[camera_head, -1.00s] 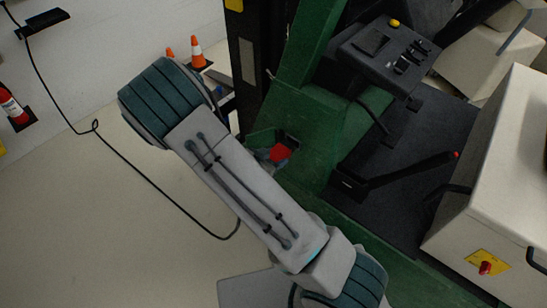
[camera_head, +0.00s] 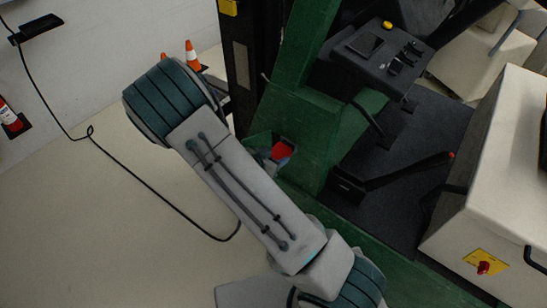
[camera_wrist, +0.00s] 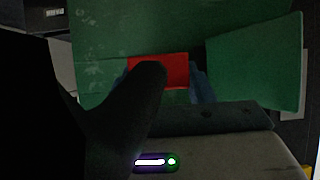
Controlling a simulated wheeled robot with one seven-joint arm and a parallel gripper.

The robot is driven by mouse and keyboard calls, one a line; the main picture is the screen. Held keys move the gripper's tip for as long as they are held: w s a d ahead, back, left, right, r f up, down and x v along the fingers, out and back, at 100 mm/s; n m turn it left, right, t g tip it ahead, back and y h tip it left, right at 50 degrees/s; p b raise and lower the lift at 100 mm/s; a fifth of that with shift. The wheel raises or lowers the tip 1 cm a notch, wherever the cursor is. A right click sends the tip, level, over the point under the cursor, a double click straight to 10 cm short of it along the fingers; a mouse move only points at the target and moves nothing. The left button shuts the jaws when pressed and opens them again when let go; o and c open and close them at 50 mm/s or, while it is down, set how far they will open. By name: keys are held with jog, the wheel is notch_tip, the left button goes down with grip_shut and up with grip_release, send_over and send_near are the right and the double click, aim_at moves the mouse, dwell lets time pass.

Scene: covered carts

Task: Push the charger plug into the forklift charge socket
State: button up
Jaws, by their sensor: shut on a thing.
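The red charger plug (camera_head: 281,151) shows just past my forearm in the head view, beside the green forklift body (camera_head: 316,130). In the wrist view the red plug (camera_wrist: 174,71) sits between the bluish fingers of my gripper (camera_wrist: 163,80), which is shut on it. A thick black cable, large and dark at left, runs up to the plug and covers part of it. A dark recess in the green body lies right at the plug's upper side in the head view; it looks like the charge socket. The plug's front end is hidden, so I cannot tell if it is inside.
The black cable (camera_head: 145,178) hangs from the wall holder (camera_head: 41,27) and loops behind my arm. Green panels stand close on both sides of the plug. A black pedal lever (camera_head: 410,172) and a control console (camera_head: 385,50) are to the right. Open floor lies at left.

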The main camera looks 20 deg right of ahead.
jog(key=shift+w+d, duration=0.4)
jog(key=shift+d, duration=0.15)
jog(key=o, duration=1.2)
jog(key=v, duration=1.3)
jog(key=shift+s+a+r, duration=0.2)
jog(key=shift+a, duration=0.05)
